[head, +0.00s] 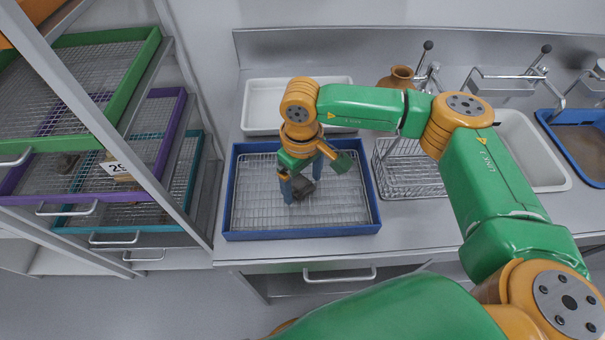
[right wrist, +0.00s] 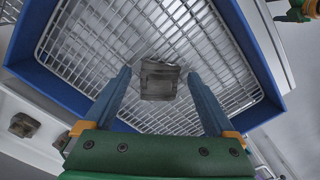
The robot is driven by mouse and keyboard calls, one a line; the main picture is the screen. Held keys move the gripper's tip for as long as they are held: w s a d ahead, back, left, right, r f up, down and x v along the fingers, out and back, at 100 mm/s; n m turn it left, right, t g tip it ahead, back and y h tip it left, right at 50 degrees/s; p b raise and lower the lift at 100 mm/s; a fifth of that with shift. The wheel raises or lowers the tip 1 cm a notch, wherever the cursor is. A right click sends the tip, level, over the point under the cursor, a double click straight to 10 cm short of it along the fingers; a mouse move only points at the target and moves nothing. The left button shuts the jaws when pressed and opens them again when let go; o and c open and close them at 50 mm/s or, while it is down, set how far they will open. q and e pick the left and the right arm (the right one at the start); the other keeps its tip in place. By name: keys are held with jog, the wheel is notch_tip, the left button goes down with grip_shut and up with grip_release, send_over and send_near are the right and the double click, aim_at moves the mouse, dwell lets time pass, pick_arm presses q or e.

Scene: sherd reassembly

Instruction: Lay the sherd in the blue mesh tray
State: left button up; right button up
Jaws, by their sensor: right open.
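The blue mesh tray (head: 300,232) stands on the counter, its wire floor showing. The dark grey-brown sherd (head: 304,187) is in the tray area, near its middle, and appears to rest on the mesh. My right gripper (head: 300,184) reaches down over the tray with its two blue fingers apart. In the right wrist view the sherd (right wrist: 160,80) lies between the open fingertips, with a gap on either side. A green and orange part at that view's upper right corner (right wrist: 298,10) may be my left gripper; its jaws are unclear.
A white tray (head: 262,128) stands behind the blue one. A wire basket (head: 410,190) and a white sink (head: 545,180) are to the right. A brown jug (head: 398,78) is at the back. A rack with green (head: 150,45), purple and teal mesh trays stands left.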

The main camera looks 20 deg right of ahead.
aim_at(302, 184)
notch_tip(302, 184, up, 4)
jog(key=shift+w+f+b, duration=0.1)
jog(key=shift+b, duration=0.8)
notch_tip(302, 184, up, 8)
jog(key=shift+r+b, duration=0.2)
jog(key=shift+b, duration=0.2)
